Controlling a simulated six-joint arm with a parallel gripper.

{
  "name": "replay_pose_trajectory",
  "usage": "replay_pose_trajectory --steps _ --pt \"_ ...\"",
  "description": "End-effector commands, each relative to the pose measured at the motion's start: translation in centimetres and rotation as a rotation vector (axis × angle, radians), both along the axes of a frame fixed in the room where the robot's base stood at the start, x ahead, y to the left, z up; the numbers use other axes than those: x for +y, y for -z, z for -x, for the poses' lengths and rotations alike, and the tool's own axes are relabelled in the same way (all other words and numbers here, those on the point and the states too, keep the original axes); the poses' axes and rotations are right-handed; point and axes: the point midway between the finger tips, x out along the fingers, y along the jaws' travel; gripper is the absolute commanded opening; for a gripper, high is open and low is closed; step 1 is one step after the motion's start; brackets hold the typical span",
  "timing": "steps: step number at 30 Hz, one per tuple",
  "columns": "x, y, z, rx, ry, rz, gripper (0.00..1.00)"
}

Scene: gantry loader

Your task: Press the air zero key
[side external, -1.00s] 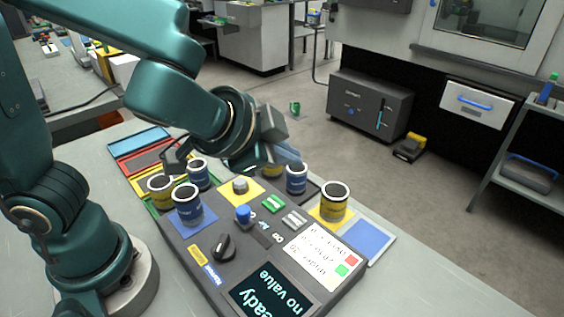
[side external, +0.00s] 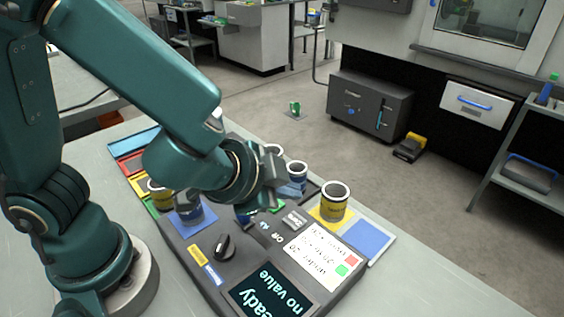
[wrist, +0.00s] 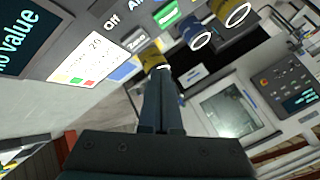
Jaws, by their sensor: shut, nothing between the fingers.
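The dark control panel (side external: 190,262) lies on the bench. Its grey key marked Zero (side external: 293,219) is uncovered and also shows in the wrist view (wrist: 135,39). A green key (side external: 278,207) beside it is partly hidden by my gripper in the side view and shows in the wrist view (wrist: 166,14). "Off" and "Air" are printed near these keys. My gripper (side external: 296,189) is shut and empty. It is above the panel's far edge, apart from the grey key. In the wrist view its fingers (wrist: 162,72) point toward a yellow can.
The yellow can (side external: 335,204) stands past the panel on a yellow mat. Blue cans (side external: 297,173) stand behind and left of the panel. A black knob (side external: 224,246), a display (side external: 268,292) reading "no value" and a blue post (side external: 243,219) are on the panel.

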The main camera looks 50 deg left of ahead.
Motion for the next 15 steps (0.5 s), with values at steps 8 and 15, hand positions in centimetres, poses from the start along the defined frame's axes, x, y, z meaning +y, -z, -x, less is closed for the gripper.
replay_pose_trajectory --steps 8,15 --pt "0.0 2.8 0.1 0.003 0.002 -0.004 0.00" --pt "0.0 3.5 0.0 0.000 0.001 0.002 0.00"
